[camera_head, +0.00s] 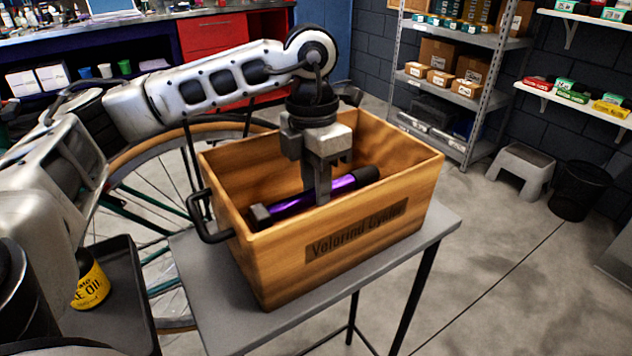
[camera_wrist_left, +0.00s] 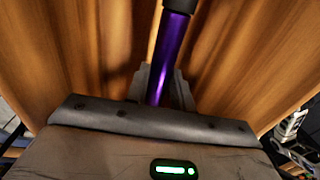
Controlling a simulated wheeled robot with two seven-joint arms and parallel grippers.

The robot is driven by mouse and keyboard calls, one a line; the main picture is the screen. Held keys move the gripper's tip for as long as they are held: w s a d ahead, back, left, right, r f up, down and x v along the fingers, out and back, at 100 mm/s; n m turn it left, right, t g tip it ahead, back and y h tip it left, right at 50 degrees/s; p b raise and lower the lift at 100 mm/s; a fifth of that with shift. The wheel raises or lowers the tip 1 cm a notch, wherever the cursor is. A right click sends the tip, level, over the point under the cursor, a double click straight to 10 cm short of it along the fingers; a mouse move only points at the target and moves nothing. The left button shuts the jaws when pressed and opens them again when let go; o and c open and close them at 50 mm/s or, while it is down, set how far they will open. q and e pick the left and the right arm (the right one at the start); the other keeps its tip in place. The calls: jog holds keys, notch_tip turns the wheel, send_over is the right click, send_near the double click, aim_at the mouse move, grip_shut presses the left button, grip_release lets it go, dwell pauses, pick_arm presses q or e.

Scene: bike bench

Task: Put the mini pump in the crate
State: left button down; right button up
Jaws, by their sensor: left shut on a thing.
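The mini pump (camera_head: 337,187) is a purple tube with black ends. My left gripper (camera_head: 317,192) reaches down into the wooden crate (camera_head: 345,257) and is shut on the pump's middle. The pump lies across the crate opening, within its walls, its right end a little higher than its left in the head view. In the left wrist view the pump (camera_wrist_left: 172,50) runs up from between the fingers, with crate walls on both sides. I cannot tell whether the pump touches the crate floor. My right gripper is not in view.
The crate stands on a small grey table (camera_head: 192,262) and has a black handle (camera_head: 205,222) on its left side. A bicycle wheel (camera_head: 165,135) is behind it. A dark tray with a yellow oil can (camera_head: 91,283) is at lower left. Open floor lies to the right.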

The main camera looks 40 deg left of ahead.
pick_arm(q)
jog(key=c, duration=1.2)
grip_release()
jog(key=shift+r, duration=0.15)
jog(key=r+p, duration=0.1)
jog(key=r, duration=0.3)
jog(key=r+p, duration=0.1)
jog(key=r, duration=0.3)
jog(key=a+r+p, duration=0.1)
jog(key=r, duration=0.4)
jog(key=shift+w, duration=0.2)
